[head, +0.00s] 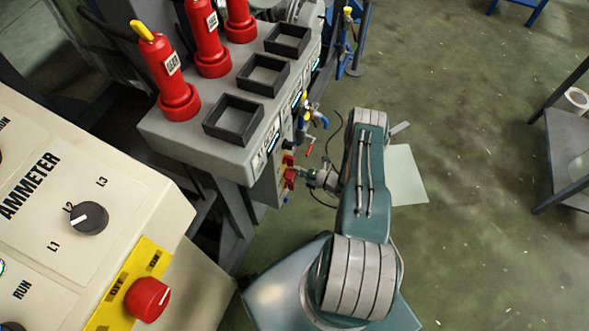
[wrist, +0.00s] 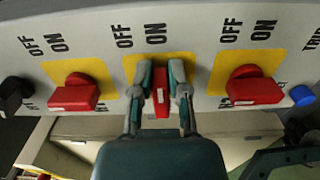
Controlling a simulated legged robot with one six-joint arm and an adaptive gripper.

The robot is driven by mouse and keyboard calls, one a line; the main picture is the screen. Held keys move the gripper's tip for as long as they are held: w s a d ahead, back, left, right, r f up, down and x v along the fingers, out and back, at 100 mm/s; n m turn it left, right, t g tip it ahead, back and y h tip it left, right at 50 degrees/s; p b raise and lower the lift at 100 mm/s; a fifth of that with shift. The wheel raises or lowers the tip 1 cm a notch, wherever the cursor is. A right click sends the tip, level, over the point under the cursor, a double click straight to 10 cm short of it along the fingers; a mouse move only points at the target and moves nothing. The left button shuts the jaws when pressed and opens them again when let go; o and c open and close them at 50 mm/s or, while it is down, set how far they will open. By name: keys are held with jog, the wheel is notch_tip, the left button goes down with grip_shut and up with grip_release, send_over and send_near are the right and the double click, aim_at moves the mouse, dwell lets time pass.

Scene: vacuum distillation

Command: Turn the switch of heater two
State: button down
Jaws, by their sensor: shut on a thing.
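In the wrist view a grey panel carries three red rotary switches on yellow plates marked OFF and ON. The middle red switch (wrist: 162,103) is between the two fingers of my gripper (wrist: 163,82), which is shut on it. Its handle stands upright in the picture, while the left switch (wrist: 75,95) and right switch (wrist: 252,87) have handles lying nearly sideways. Labels below the switches are mostly hidden, so the number two is not readable. In the head view my gripper (head: 305,175) reaches the front of the panel at a red switch (head: 289,172).
A black knob (wrist: 15,93) and a blue button (wrist: 302,95) flank the switches. In the head view, red cylinders (head: 178,100) and black square trays (head: 233,117) stand on the bench above. An ammeter console is at left. Open floor (head: 470,160) lies to the right.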

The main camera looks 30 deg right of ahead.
jog(key=shift+s+a+f, duration=0.3)
jog(key=shift+a, duration=0.1)
jog(key=c, duration=0.7)
grip_release()
jog(key=shift+o, duration=0.4)
jog(key=shift+w+r, duration=0.15)
jog(key=v, duration=1.2)
jog(key=shift+d, duration=0.1)
